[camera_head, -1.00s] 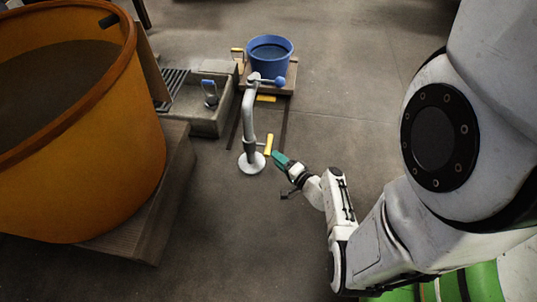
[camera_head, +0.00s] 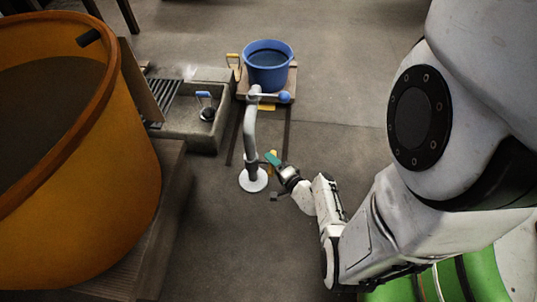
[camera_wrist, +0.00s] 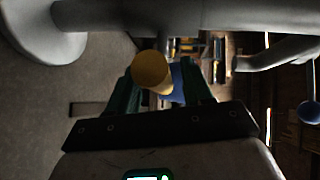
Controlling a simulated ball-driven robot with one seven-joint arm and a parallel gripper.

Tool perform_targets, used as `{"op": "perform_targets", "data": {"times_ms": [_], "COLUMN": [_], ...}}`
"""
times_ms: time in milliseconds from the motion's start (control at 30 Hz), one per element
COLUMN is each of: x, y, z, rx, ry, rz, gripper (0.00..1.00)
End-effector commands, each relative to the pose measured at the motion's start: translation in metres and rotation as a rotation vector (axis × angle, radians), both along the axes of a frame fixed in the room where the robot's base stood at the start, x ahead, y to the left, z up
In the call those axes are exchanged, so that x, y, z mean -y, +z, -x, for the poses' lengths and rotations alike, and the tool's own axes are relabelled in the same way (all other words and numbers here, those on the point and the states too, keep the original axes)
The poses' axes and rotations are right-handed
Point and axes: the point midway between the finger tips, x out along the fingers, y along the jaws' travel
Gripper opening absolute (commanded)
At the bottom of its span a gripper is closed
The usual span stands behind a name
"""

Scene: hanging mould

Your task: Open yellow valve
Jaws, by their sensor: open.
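The yellow valve handle (camera_head: 274,154) is on the white upright pipe (camera_head: 250,138), low down near its round base. In the head view my gripper (camera_head: 273,160) is at the handle and hides most of it. In the wrist view the round yellow end of the handle (camera_wrist: 150,70) shows close up between the two green fingers of my gripper (camera_wrist: 160,85). The fingers are apart, one on each side of it. I cannot tell whether either finger touches the handle. The white pipe crosses the top of the wrist view.
A large orange tub (camera_head: 130,170) on a wooden base fills the left. A stone sink (camera_head: 185,128) with a blue-handled tap stands behind it. A blue bucket (camera_head: 268,76) sits on a low wooden platform beyond the pipe.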

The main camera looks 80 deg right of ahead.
Motion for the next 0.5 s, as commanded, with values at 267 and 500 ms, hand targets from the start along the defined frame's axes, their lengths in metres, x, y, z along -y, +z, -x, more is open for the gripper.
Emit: {"op": "perform_targets", "data": {"times_ms": [267, 500], "x": [-0.0015, -0.0013], "y": [-0.0009, -0.0006], "z": [-0.0006, -0.0006], "rx": [-0.001, -0.001], "ry": [0.000, 0.000], "rz": [0.000, 0.001], "gripper": [0.50, 0.36]}}
